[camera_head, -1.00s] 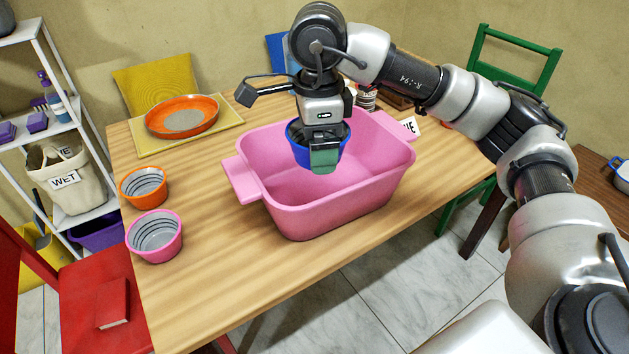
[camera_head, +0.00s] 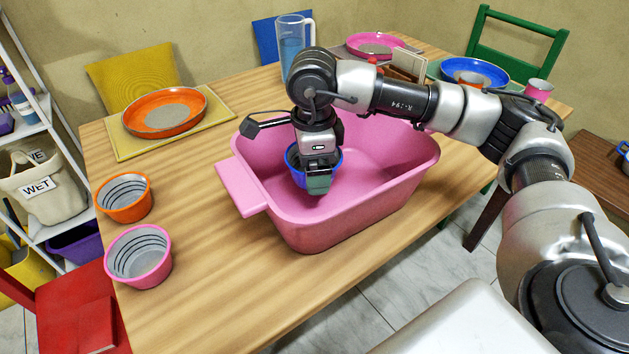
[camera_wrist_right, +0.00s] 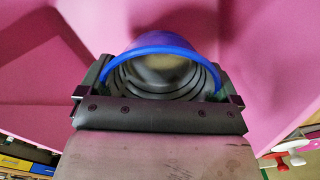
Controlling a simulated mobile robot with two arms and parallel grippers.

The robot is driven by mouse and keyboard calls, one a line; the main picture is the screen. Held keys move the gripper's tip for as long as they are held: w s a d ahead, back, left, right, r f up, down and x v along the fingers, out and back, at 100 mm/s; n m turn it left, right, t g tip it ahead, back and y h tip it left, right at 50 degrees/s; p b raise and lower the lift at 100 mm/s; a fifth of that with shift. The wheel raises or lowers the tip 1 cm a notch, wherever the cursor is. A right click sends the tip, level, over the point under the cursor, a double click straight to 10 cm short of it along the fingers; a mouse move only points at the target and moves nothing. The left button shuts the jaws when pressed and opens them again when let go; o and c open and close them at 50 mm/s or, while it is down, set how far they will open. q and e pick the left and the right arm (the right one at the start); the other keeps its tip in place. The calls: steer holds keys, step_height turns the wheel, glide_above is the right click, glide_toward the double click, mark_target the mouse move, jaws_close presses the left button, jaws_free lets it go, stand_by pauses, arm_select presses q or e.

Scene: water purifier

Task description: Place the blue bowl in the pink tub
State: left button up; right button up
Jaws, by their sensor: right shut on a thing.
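The pink tub (camera_head: 345,228) stands on the wooden table in the head view, and its pink inside fills much of the right wrist view (camera_wrist_right: 265,60). My right gripper (camera_head: 318,180) is shut on the blue bowl (camera_head: 296,166) and holds it inside the tub's opening, toward the left end. In the right wrist view the bowl's blue rim (camera_wrist_right: 160,42) and grey ringed inside show between the fingers. I cannot tell whether the bowl touches the tub floor. My left gripper is not in view.
An orange bowl (camera_head: 124,203) and a pink bowl (camera_head: 138,262) stand left of the tub. An orange plate (camera_head: 165,112) lies on a yellow mat behind them. A water pitcher (camera_head: 292,50) and more dishes stand at the back.

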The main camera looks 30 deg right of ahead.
steer(key=shift+f+b, duration=0.3)
steer(key=shift+f, duration=1.65)
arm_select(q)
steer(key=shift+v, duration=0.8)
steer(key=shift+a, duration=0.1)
arm_select(e)
steer(key=shift+f, duration=0.15)
steer(key=o, duration=0.6)
steer(key=shift+r, duration=0.45)
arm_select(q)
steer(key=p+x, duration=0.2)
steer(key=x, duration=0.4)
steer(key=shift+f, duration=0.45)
arm_select(e)
step_height(320, 180, up, 12)
steer(key=shift+f, duration=0.2)
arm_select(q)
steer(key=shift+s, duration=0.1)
